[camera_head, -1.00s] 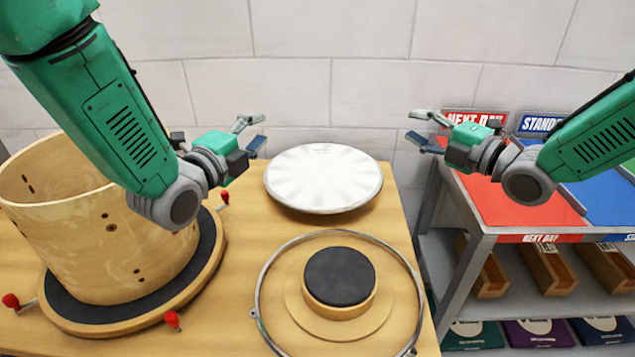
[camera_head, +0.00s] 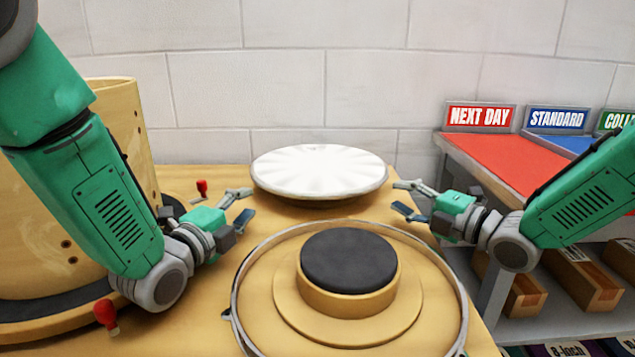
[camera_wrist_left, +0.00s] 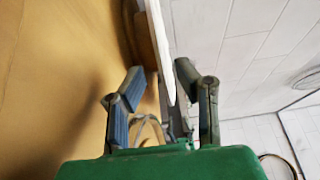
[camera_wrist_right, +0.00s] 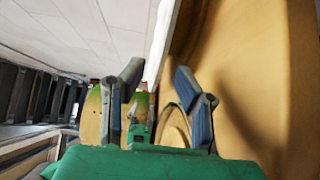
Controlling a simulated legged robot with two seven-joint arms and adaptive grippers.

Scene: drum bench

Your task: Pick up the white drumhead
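The white drumhead (camera_head: 319,170) is a flat, round disc raised a little above the far part of the wooden bench. My left gripper (camera_head: 247,206) is open at the drumhead's left side. In the left wrist view the drumhead's thin edge (camera_wrist_left: 158,45) lies between the open fingers (camera_wrist_left: 150,85). My right gripper (camera_head: 400,198) is open at the drumhead's right side. In the right wrist view the drumhead's edge (camera_wrist_right: 160,45) shows between the spread fingers (camera_wrist_right: 157,85). Neither gripper is closed on it. What bears the drumhead from below is mostly hidden.
A metal hoop (camera_head: 238,290) lies around a round block with a black top (camera_head: 349,262) in front. A wooden drum shell (camera_head: 120,105) stands at left, partly behind my left arm. A shelf with a red top (camera_head: 500,165) stands at right. A tiled wall is behind.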

